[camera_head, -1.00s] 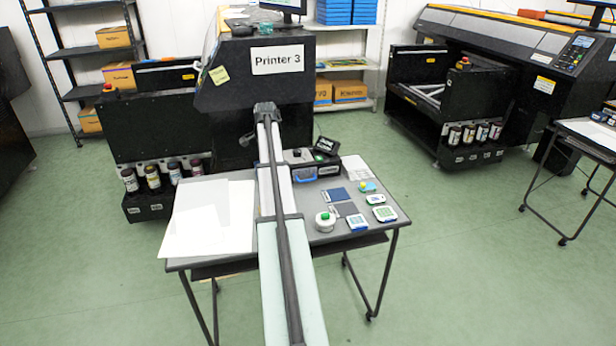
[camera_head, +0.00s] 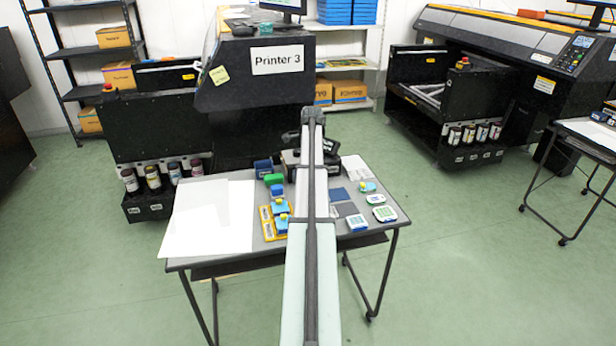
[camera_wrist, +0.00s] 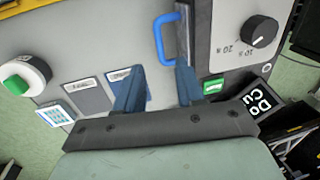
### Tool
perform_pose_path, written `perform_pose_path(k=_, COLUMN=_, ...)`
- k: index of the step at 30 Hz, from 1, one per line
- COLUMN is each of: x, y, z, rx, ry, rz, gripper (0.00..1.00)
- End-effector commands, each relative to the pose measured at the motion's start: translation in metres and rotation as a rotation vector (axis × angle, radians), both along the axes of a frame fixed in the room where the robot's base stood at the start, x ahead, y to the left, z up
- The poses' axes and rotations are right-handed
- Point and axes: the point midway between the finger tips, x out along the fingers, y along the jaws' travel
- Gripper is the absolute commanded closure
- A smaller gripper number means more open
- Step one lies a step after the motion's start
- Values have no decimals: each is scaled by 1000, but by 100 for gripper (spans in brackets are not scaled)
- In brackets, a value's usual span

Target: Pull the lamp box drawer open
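The lamp box (camera_wrist: 225,65) has a grey top with a black knob (camera_wrist: 262,31) in the wrist view. On its side is a blue drawer handle (camera_wrist: 160,42), a bent bar standing out from the dark front (camera_wrist: 184,18). My gripper (camera_wrist: 159,76) is open, its two blue-grey fingers apart and empty. The near end of the handle shows just beyond and between the fingertips; I cannot tell whether they touch. In the head view my arm hides the gripper, the handle and much of the lamp box (camera_head: 290,157).
On the table (camera_head: 225,261), white sheets (camera_head: 208,220) lie at left and a yellow tray (camera_head: 267,224) with blue pieces lies left of my arm. Dark and blue cards (camera_head: 339,195) and small devices (camera_head: 384,213) lie to the right. Printer 3 (camera_head: 235,75) stands behind.

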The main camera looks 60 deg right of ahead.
Motion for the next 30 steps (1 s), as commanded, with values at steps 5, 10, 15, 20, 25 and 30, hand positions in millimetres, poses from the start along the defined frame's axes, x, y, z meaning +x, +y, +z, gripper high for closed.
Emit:
perform_pose_path(k=5, x=4, y=-4, z=-32, rx=1, ry=2, rz=1, gripper=62)
perform_pose_path(k=10, x=7, y=-7, z=-55, rx=1, ry=1, rz=1, gripper=62)
perform_pose_path(k=15, x=9, y=-9, z=-67, rx=-2, ry=0, rz=1, gripper=62)
perform_pose_path(k=20, x=10, y=-9, z=-72, rx=-2, ry=0, rz=1, gripper=62)
perform_pose_path(k=25, x=10, y=-9, z=-73, rx=-2, ry=0, rz=1, gripper=62)
perform_pose_path(k=30, x=9, y=-9, z=-72, rx=-2, ry=0, rz=1, gripper=71)
